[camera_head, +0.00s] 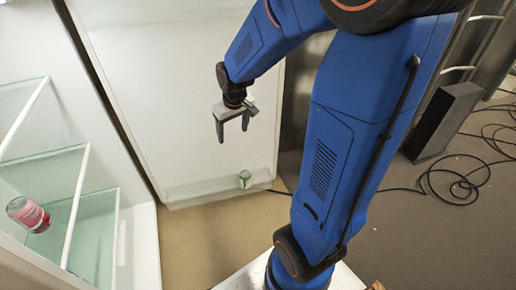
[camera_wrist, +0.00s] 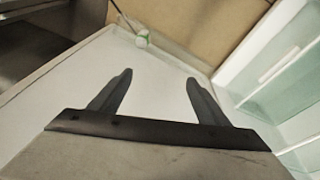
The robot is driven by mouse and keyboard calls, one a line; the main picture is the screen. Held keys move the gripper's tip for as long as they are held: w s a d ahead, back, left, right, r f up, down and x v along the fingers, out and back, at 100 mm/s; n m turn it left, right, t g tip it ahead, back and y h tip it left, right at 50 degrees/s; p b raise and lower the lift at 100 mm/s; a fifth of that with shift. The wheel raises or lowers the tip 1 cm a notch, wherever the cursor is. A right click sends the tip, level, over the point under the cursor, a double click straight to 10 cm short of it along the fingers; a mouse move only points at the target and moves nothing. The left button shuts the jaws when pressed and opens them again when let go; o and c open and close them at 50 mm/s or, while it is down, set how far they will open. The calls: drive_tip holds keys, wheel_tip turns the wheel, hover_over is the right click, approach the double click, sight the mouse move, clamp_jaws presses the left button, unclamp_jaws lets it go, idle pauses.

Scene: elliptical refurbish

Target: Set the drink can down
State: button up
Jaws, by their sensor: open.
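A red and pink drink can (camera_head: 28,214) is on a glass shelf of the cabinet at the far left of the head view. It looks tilted there, but I cannot tell whether it stands or leans. My gripper (camera_head: 232,134) is open and empty, to the right of the can and well apart from it, in front of a white panel. In the wrist view, my gripper (camera_wrist: 158,78) has its two fingers spread with nothing between them. The can is not visible in the wrist view.
Glass shelves with white edges (camera_head: 75,205) fill the left side. A small greenish round object (camera_head: 245,179) sits at the white panel's (camera_head: 185,90) lower edge. A black box (camera_head: 440,122) and loose black cables (camera_head: 460,188) are on the floor at right.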

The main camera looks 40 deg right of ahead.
drive_tip(key=s+a+r, duration=0.1)
drive_tip(key=s+r, duration=0.3)
drive_tip(key=s, duration=0.3)
drive_tip(key=s+a+r+t, duration=0.1)
drive_tip(key=s+r, duration=0.3)
drive_tip(key=s, duration=0.4)
drive_tip(key=s+a+r+t, duration=0.1)
drive_tip(key=s+a+r, duration=0.2)
drive_tip(key=s, duration=0.5)
drive_tip(key=shift+a+r, duration=0.2)
drive_tip(key=shift+r, duration=0.7)
